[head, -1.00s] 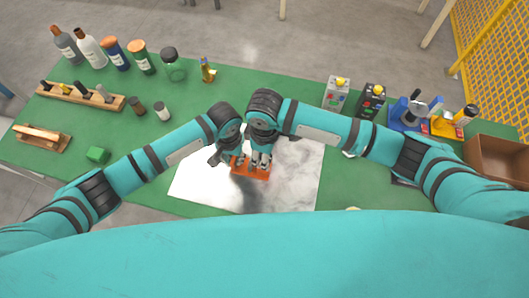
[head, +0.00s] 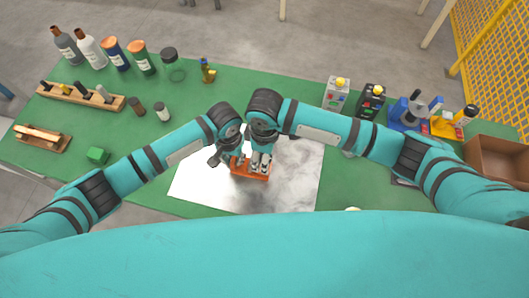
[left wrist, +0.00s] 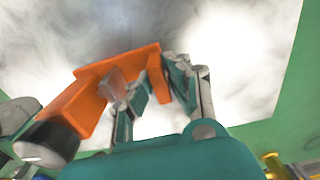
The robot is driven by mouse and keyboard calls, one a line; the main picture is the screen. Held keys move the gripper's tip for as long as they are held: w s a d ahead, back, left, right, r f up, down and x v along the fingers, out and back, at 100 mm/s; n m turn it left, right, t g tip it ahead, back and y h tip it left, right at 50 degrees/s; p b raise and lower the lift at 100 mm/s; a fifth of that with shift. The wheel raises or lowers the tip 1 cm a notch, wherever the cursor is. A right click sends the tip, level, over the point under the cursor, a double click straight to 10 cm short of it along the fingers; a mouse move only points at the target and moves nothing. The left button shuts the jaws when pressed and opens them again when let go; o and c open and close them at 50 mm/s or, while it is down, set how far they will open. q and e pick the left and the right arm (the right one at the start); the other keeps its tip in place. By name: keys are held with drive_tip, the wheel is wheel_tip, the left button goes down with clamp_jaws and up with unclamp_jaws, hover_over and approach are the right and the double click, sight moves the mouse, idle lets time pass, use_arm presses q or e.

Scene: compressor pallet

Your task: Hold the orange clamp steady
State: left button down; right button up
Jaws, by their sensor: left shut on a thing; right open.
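The orange clamp (head: 247,173) lies on the bright metal sheet near the middle of the table, between my two arms. It is also large in the left wrist view (left wrist: 85,103). My left gripper (head: 235,160) is at the clamp's left side and shut on it; its fingers (left wrist: 152,88) stand either side of an upright orange part. My right gripper (head: 261,164) points down over the clamp's right part and is open; whether it touches the clamp is unclear. The wrists hide part of the clamp from above.
The shiny sheet (head: 300,185) lies on the green table (head: 290,82).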

drive_tip(key=shift+r, duration=0.1)
wheel_tip(320, 180, up, 12)
idle(0.5)
use_arm(q)
drive_tip(key=c, duration=1.2)
unclamp_jaws()
